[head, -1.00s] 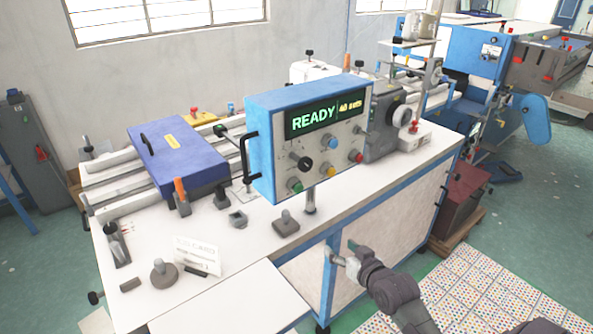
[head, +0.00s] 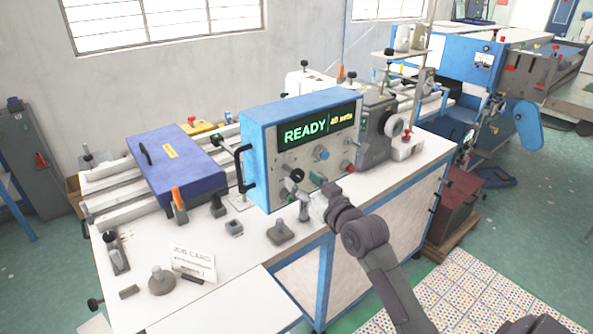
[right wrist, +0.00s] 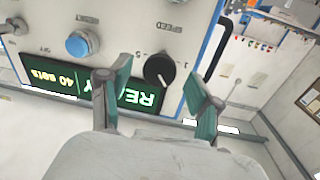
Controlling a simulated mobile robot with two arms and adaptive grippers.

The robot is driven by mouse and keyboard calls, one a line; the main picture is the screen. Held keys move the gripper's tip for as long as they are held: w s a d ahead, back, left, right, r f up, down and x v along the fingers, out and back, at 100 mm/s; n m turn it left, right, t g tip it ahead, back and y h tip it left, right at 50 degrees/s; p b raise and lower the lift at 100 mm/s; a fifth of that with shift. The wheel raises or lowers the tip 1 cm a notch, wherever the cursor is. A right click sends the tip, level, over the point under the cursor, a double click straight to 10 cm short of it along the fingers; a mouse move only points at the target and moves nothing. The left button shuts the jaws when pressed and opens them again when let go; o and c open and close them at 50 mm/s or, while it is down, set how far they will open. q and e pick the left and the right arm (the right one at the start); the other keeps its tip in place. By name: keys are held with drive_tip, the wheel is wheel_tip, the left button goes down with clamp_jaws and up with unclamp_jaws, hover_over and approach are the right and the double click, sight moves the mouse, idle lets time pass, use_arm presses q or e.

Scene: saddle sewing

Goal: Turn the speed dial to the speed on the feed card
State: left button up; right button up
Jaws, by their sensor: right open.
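The control box (head: 262,122) stands on the white bench, its lit display (head: 320,128) reading READY and 40 sets. A black round dial (right wrist: 158,70) with a white pointer line is on its front. In the right wrist view the panel appears upside down, with a SPEED label near the dial. My right gripper (right wrist: 152,82) is open, its teal-padded fingers on either side of the dial; contact cannot be told. In the head view this gripper (head: 304,184) covers the panel's lower part. The job card (head: 193,263) stands on the bench; its smaller print is unreadable. My left gripper is out of view.
A blue button (right wrist: 78,44) and a red knob (head: 347,166) are on the panel. A black handle (head: 244,168) sticks out from the box's left side. A grey clamp block (head: 281,232) stands in front.

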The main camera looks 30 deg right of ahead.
sight(300, 178)
drive_tip(key=shift+w, duration=1.65)
drive_tip(key=c, duration=1.1)
drive_tip(key=shift+c, duration=0.2)
drive_tip(key=shift+n, duration=0.3)
drive_tip(key=n, duration=0.2)
drive_tip(key=shift+n, duration=0.3)
drive_tip(key=n, duration=0.4)
drive_tip(key=shift+n+t, duration=0.3)
drive_tip(key=shift+n, duration=0.4)
